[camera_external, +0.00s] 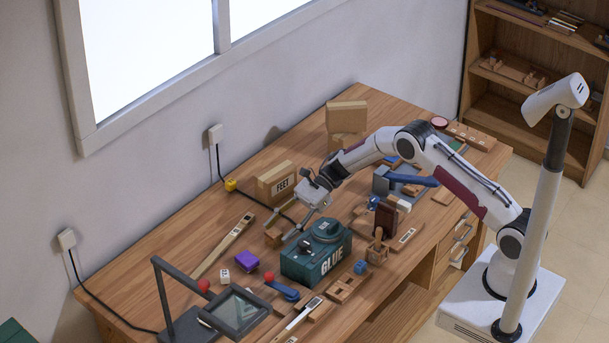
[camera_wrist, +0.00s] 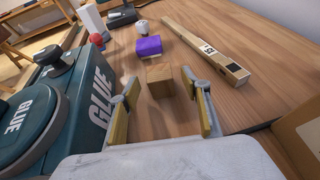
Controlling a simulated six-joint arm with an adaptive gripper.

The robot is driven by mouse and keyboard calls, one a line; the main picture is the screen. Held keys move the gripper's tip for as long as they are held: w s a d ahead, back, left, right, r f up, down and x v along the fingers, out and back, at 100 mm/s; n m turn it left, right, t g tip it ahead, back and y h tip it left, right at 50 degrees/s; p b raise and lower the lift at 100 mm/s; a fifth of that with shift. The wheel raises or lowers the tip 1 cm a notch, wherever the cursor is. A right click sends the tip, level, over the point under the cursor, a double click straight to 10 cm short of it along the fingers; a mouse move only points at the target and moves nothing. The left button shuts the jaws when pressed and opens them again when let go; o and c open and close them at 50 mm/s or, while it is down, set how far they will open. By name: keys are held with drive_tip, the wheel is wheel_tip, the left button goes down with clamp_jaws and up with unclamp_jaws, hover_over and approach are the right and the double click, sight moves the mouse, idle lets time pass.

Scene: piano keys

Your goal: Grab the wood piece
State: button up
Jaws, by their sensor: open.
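A small brown wood block (camera_external: 273,237) sits on the workbench, left of the green glue box. In the wrist view the wood block (camera_wrist: 160,86) stands just ahead of my open fingers, roughly centred in the gap between them. My gripper (camera_external: 281,228) is low over the bench beside the block, with its fingers spread. In the wrist view my gripper (camera_wrist: 161,92) shows a finger on each side and nothing held. I cannot tell whether the fingertips have reached the block's sides.
The green glue box (camera_external: 315,262) stands close to one finger; it fills the left of the wrist view (camera_wrist: 62,100). A long wooden key (camera_external: 224,247), a purple block (camera_external: 247,261) and a cardboard FEET box (camera_external: 275,183) are nearby. Bare wood lies around the block.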

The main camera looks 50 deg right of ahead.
sight(274, 235)
drive_tip(key=shift+x, duration=1.5)
drive_tip(key=c, duration=1.1)
